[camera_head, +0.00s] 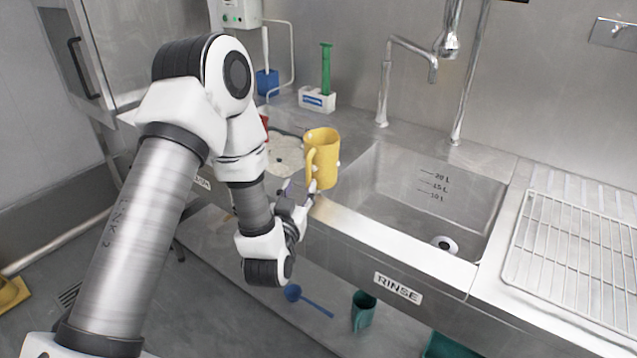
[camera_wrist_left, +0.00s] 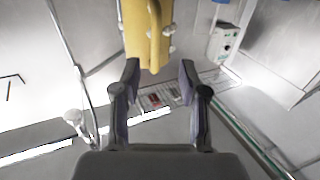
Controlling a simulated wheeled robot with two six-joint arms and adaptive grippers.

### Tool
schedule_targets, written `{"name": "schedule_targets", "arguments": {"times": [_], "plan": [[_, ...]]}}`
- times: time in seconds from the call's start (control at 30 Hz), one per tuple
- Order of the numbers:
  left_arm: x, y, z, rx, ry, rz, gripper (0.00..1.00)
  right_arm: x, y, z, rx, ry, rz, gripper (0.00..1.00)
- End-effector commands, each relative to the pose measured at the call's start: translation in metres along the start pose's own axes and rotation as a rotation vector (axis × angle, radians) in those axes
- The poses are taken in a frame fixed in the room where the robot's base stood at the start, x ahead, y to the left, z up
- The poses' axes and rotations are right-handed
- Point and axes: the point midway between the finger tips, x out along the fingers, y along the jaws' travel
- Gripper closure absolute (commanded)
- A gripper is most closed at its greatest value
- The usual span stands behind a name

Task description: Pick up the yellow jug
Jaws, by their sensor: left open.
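The yellow jug (camera_head: 323,160) is upright in the head view, at the strip between the two sink basins, with its handle towards me. My left gripper (camera_head: 299,190) is just below and in front of it, over the counter's front edge. In the left wrist view the jug (camera_wrist_left: 147,30) is at the top, with its handle reaching down close to the gap between the fingertips. The left gripper (camera_wrist_left: 158,78) is open there, with nothing held between its fingers. Whether a finger touches the handle cannot be told. My right gripper is not in view.
The rinse sink (camera_head: 425,200) is to the right, with a tall tap (camera_head: 385,90) behind it. A wire rack (camera_head: 575,250) lies further right. A green brush (camera_head: 326,70) stands in a white holder behind. A teal jug (camera_head: 363,311) and a blue scoop (camera_head: 308,300) are on the lower shelf.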

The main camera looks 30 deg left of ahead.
Motion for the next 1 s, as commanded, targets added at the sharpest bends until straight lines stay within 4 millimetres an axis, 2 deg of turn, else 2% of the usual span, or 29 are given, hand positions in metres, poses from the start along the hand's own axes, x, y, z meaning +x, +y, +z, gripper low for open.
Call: {"name": "schedule_targets", "arguments": {"times": [0.07, 0.4, 0.5, 0.67, 0.8, 1.0], "plan": [[0.011, -0.001, -0.007, 0.000, 0.011, -0.003, 0.57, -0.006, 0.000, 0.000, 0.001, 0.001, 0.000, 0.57], [0.065, 0.000, -0.009, 0.001, 0.004, 0.000, 0.57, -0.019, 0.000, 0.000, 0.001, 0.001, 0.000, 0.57], [0.072, 0.000, -0.008, 0.001, 0.002, 0.001, 0.57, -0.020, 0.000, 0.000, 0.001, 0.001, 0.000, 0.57], [0.072, 0.000, -0.007, 0.001, 0.001, 0.002, 0.57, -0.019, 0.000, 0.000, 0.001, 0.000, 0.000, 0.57], [0.072, 0.000, -0.007, 0.001, 0.001, 0.002, 1.00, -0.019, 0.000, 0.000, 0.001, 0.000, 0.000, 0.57], [0.072, 0.000, -0.007, 0.001, 0.001, 0.002, 1.00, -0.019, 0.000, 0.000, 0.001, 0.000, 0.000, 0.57]]}}
